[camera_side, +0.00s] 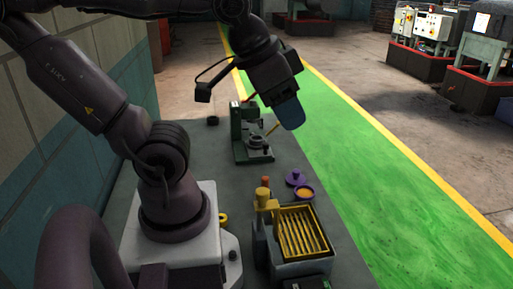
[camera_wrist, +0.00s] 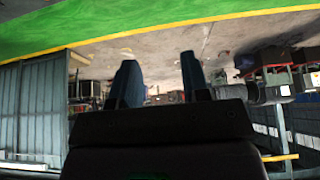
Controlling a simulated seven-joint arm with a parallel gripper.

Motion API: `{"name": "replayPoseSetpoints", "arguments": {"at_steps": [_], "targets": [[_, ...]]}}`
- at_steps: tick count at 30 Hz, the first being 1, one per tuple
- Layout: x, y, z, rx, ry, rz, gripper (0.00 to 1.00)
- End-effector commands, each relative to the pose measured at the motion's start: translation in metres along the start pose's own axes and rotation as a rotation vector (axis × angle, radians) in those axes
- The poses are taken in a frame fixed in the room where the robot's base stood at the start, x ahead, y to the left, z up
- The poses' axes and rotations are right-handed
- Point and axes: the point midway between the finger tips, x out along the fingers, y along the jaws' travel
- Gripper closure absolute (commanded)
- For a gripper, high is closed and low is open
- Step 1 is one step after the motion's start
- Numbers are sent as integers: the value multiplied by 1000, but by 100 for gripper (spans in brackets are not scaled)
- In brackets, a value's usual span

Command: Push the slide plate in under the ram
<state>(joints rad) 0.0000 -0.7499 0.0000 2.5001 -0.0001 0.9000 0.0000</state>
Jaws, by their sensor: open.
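A small green press (camera_side: 238,128) stands on the grey bench in the side view, with its ram over the base. A small round grey piece (camera_side: 258,142) sits at the front of its base. The slide plate is too small to tell apart from the base there. My gripper (camera_side: 291,115) hangs above and to the right of the press, apart from it, with its blue fingers pointing down. In the wrist view my gripper (camera_wrist: 157,62) has its two fingers spread with nothing between them. The press does not show in that view.
A dark ring (camera_side: 212,121) lies left of the press. A wall borders the left.

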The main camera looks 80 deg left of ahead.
Motion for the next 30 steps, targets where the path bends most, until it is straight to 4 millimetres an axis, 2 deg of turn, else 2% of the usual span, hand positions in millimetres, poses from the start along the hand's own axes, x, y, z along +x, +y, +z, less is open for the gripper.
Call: {"name": "replayPoseSetpoints", "arguments": {"at_steps": [13,14,17,19,23,26,30], "targets": [[0,0,0,0,0,0,57],[0,0,0,0,0,0,51],[2,-5,0,-23,-12,-12,50],[12,-13,3,-60,-62,-27,50],[33,-43,-4,-193,-172,-55,50],[50,-76,-16,-344,-248,-74,50],[76,-133,-26,-593,-330,-107,50]]}}
